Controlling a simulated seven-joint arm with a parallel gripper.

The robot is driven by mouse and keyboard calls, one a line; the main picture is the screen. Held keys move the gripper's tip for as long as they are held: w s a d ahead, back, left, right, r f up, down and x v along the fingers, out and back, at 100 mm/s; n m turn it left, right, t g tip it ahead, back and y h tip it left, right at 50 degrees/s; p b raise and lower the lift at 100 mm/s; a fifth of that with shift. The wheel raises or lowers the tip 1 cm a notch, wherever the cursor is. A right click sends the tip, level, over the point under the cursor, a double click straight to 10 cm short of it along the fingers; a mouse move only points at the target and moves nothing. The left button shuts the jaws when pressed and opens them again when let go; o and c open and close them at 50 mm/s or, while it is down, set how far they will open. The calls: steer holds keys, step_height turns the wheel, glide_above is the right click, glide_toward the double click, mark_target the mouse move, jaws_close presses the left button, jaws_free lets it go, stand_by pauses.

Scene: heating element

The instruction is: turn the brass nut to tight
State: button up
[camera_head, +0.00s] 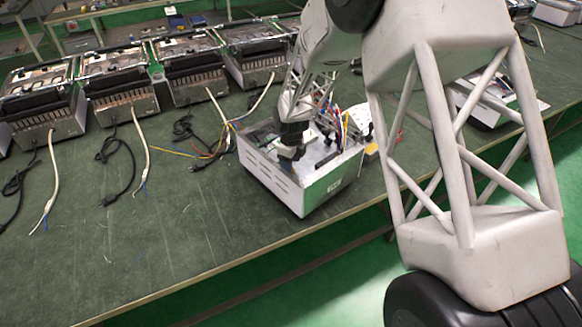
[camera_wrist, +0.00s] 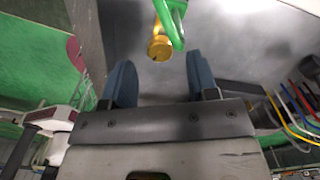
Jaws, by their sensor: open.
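The brass nut (camera_wrist: 159,47) shows at the top centre of the wrist view, with a green loop (camera_wrist: 177,30) beside it that covers part of the brass piece behind. My gripper (camera_wrist: 160,66) has two blue fingers standing well apart, one on each side of the nut's line. The nut appears just beyond the fingertips, and nothing is held between them. In the head view my gripper (camera_head: 291,152) is down in the open white metal housing (camera_head: 311,192); the nut cannot be made out there.
Coloured wires (camera_wrist: 297,108) lie at the right in the wrist view. In the head view several similar units (camera_head: 120,88) line the back of the green bench (camera_head: 180,220), with loose cables (camera_head: 140,150) in front. The bench's front left is clear.

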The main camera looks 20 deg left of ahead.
steer(key=shift+f, duration=1.35)
steer(key=shift+c, duration=0.3)
steer(key=c, duration=0.9)
steer(key=shift+o, duration=0.2)
steer(key=shift+m, duration=0.5)
steer(key=m, duration=0.2)
steer(key=shift+m, duration=2.2)
